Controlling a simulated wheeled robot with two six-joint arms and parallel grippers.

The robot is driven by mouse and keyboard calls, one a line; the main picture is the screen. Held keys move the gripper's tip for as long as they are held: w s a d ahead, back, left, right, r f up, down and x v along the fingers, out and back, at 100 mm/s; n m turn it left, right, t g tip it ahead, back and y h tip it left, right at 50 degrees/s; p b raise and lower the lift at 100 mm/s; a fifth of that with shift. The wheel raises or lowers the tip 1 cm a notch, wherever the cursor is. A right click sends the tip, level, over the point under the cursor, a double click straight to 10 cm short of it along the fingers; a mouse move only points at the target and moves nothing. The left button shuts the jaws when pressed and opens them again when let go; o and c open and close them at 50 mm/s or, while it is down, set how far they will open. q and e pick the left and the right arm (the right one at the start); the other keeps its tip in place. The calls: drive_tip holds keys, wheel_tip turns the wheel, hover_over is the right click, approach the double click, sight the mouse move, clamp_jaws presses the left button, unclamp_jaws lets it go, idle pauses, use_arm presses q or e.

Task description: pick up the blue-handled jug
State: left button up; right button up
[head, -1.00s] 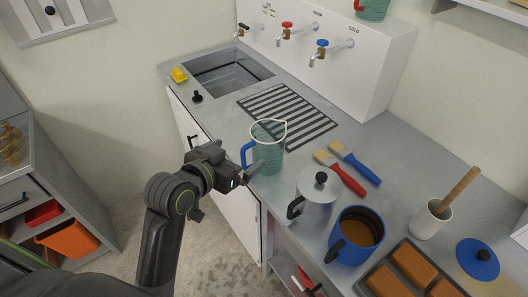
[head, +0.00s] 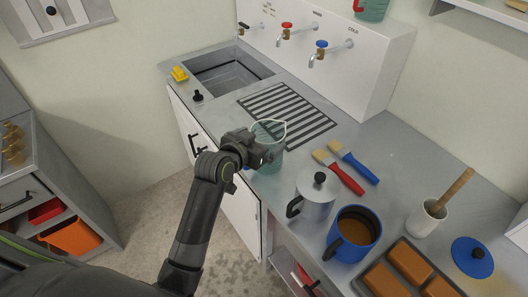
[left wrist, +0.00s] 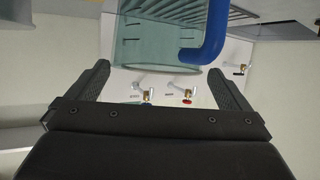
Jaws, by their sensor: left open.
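The blue-handled jug (head: 272,130) is a clear greenish jug with a white rim, upright on the grey counter near the front edge. My left gripper (head: 266,153) is in front of it and hides much of its body and nearly all of its handle in the head view. In the left wrist view the jug's clear wall (left wrist: 155,40) and blue handle (left wrist: 207,38) show beyond the open fingers (left wrist: 158,75). The handle lies toward the right finger. Nothing is held, and I cannot tell whether a finger touches the jug. My right gripper is not in view.
A lidded grey pot (head: 315,195) and a blue mug (head: 353,234) with brown contents stand to the right. Red and blue brushes (head: 339,172) lie behind them. The striped drain area (head: 289,112) behind the jug is clear. Another green jug (head: 373,8) stands high up.

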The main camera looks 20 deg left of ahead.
sight(266, 135)
use_arm(q)
drive_tip(key=p+x, duration=0.1)
drive_tip(key=x, duration=0.3)
drive_tip(key=shift+w+a, duration=0.1)
drive_tip(key=shift+w, duration=0.05)
drive_tip(key=c, duration=1.2)
drive_tip(key=shift+r, duration=0.1)
